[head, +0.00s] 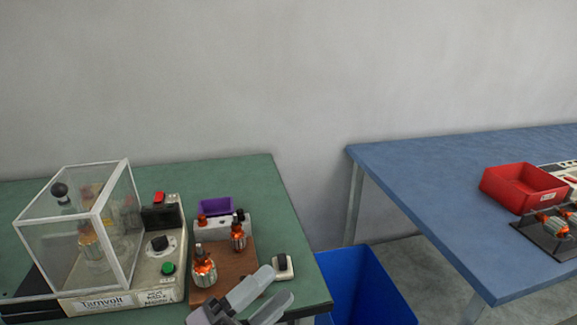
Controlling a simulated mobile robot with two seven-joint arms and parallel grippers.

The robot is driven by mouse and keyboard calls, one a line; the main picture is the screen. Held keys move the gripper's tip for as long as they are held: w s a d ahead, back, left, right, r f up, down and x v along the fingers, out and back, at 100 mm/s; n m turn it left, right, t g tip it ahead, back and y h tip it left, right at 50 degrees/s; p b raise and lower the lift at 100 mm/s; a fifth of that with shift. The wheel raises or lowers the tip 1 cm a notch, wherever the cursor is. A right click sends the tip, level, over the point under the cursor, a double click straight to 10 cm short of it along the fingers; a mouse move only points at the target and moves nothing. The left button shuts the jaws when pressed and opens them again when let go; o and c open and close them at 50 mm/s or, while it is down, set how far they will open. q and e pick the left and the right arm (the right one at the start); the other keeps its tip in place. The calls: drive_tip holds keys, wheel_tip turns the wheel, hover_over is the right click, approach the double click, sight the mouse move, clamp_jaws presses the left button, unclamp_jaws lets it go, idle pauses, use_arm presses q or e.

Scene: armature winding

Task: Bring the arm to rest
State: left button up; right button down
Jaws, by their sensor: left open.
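My left gripper (274,287) shows at the bottom middle, over the front right part of the green table (240,172). Its two grey fingers are apart with nothing visible between them. A second armature (238,238) stands behind the first on a brown board (234,265). The rest of the left arm is mostly out of view, and my right gripper is not in view.
A winding machine (168,270) with a clear guard (115,215) stands on the left. A blue bin (365,290) stands between the tables. The blue table (420,185) holds a red bin (520,190) and a dark armature tray (540,235).

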use_arm(q)
drive_tip(key=a+f+n+t+y, duration=0.3)
drive_tip(key=a+f+n+y, duration=0.4)
drive_tip(key=n, duration=0.3)
drive_tip(key=s+a+f+n+g+y, duration=0.2)
drive_tip(key=s+a+f+n, duration=0.1)
drive_tip(key=f, duration=0.3)
drive_tip(key=s+a+f+n+g+y, duration=0.2)
drive_tip(key=s+a+f+n+y, duration=0.1)
drive_tip(key=f, duration=0.4)
drive_tip(key=s+a+f+n+g+y, duration=0.2)
drive_tip(key=s+a+f+n+y, duration=0.1)
drive_tip(key=s+a+f+n, duration=0.1)
wheel_tip(320, 180, down, 3)
drive_tip(key=s+n, duration=0.1)
drive_tip(key=n, duration=0.1)
drive_tip(key=shift+s+n+g+p, duration=0.15)
drive_tip(key=shift+n+g+p, duration=0.15)
drive_tip(key=shift+p, duration=0.1)
